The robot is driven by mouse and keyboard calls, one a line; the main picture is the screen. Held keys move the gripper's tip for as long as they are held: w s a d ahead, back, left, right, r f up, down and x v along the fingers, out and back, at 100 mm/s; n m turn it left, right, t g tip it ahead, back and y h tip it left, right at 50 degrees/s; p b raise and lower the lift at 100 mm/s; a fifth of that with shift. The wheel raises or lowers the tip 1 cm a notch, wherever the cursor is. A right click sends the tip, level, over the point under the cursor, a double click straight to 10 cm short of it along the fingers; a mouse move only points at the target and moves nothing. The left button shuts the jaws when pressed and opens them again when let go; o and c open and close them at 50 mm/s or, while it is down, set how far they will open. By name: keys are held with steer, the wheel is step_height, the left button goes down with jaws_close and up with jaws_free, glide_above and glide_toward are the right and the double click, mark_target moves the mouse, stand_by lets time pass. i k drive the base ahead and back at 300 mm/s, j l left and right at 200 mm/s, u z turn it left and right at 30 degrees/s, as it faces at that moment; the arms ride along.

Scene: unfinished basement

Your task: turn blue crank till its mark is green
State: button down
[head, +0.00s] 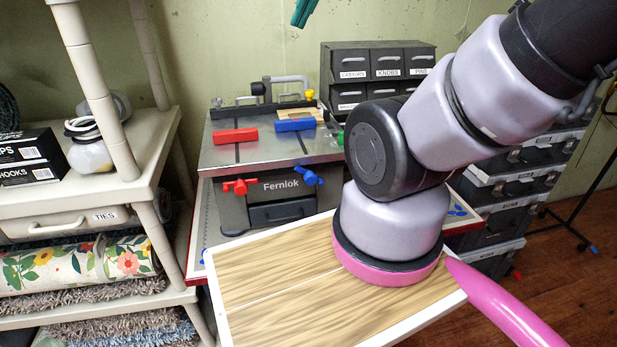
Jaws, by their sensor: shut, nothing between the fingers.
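The blue crank (307,176) is on the right of the front face of the grey Fernlok machine (222,158). A red crank (239,186) is on the left of that face. On the machine's top are a red block (236,135) and a blue block (295,125), each over a dark slot. I cannot make out the blue crank's mark or its colour. My gripper (303,13) shows only as teal fingertips at the top edge, shut and empty, high above the machine and apart from the crank. The rest of it is out of frame.
My arm covers the machine's right side, where a bit of green (340,138) shows. A wooden board (275,270) with white edges lies in front. A cream shelf (165,190) stands at left. Dark drawers (378,62) stand behind, and stacked dark cases (500,190) at right.

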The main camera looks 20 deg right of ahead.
mark_target(310, 179)
steer(key=k+j+z, duration=0.2)
steer(key=k+j, duration=0.3)
steer(key=j, duration=0.3)
steer(key=k+j+z, duration=0.25)
steer(key=k+j, duration=0.3)
steer(key=j, duration=0.15)
